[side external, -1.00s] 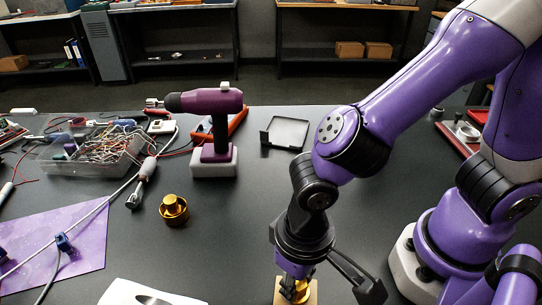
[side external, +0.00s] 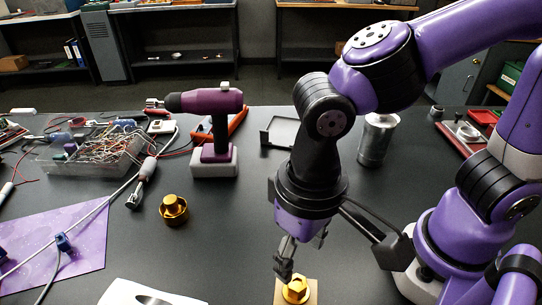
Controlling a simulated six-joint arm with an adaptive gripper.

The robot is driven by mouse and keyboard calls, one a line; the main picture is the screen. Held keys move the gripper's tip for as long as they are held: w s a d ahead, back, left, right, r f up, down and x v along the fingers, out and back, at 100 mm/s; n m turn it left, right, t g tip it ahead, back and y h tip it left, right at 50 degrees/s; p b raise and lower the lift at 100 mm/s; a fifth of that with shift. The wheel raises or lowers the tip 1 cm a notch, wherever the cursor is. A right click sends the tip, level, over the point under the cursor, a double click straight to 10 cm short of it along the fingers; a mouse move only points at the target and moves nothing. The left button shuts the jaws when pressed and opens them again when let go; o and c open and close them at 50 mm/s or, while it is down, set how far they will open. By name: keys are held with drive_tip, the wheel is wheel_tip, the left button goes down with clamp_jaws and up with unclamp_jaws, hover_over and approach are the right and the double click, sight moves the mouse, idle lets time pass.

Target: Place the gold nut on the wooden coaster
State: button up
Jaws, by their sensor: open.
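The gold nut (side external: 296,289) rests on the wooden coaster (side external: 311,299) at the bottom edge of the side external view. The coaster is partly cut off by the frame. My gripper (side external: 284,268) is open and empty, just above and to the left of the nut, apart from it as far as I can tell. Its far finger is partly hidden.
A gold stepped part (side external: 174,210) stands on the black table left of my gripper. A purple drill (side external: 212,120) on a white base and a clear bin of wires (side external: 92,150) stand farther back. A metal canister (side external: 378,139) is behind my arm. The middle of the table is clear.

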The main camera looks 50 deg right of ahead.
drive_tip(key=w+d+r+t, duration=0.2)
drive_tip(key=d+r, duration=0.1)
drive_tip(key=d, duration=0.6)
drive_tip(key=w+d+r+t, duration=0.3)
drive_tip(key=d+r, duration=0.1)
drive_tip(key=d, duration=0.5)
drive_tip(key=shift+r+t, duration=0.15)
drive_tip(key=shift+t, duration=0.15)
